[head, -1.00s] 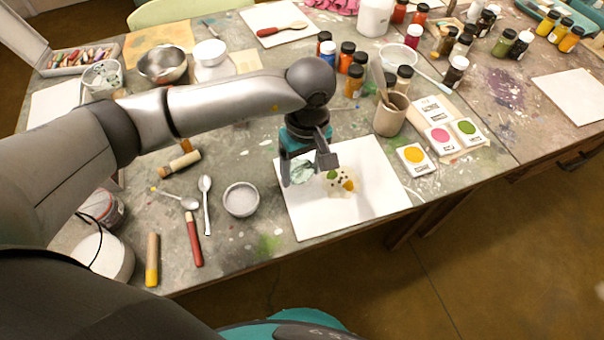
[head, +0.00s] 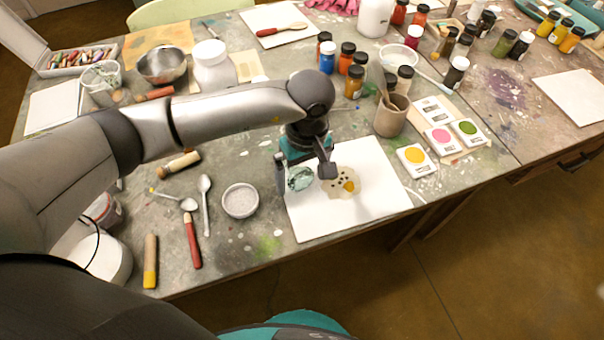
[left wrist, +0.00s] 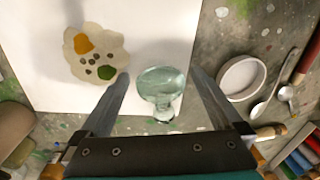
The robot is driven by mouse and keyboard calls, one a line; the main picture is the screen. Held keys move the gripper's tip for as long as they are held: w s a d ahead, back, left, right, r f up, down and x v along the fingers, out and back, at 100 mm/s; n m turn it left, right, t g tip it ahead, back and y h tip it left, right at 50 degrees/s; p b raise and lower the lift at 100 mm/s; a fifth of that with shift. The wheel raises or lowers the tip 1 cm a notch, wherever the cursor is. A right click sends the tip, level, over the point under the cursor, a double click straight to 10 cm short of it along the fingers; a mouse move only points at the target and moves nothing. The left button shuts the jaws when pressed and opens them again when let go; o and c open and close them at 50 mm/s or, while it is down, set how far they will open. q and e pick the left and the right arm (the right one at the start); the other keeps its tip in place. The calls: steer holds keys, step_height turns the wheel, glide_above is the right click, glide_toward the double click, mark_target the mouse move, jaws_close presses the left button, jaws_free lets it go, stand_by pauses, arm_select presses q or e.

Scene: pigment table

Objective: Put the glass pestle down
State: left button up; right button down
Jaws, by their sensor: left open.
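The glass pestle (head: 301,179) is clear, greenish glass with a broad round head. It is at the left part of a white sheet (head: 375,200), beside a beige palette-shaped patch (head: 340,182) with coloured spots. My left gripper (head: 304,182) is open above the sheet, with a finger on either side of the pestle. In the left wrist view the pestle (left wrist: 161,84) shows between the spread fingers, with visible gaps to both. I cannot tell whether its underside touches the sheet. My right gripper is not in view.
Bottles (head: 354,80) stand behind. The sheet's right part is clear.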

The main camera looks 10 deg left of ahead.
arm_select(q)
steer(key=shift+r, duration=0.1)
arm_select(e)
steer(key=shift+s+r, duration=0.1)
arm_select(q)
steer(key=shift+r, duration=0.25)
step_height(320, 180, up, 12)
steer(key=p, duration=0.2)
steer(key=shift+w+d+f, duration=0.15)
steer(key=shift+w+d, duration=0.05)
steer(key=shift+d, duration=0.1)
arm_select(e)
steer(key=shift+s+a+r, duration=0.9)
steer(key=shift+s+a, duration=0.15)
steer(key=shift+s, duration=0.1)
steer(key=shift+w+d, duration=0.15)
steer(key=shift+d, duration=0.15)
arm_select(q)
steer(key=shift+f, duration=0.1)
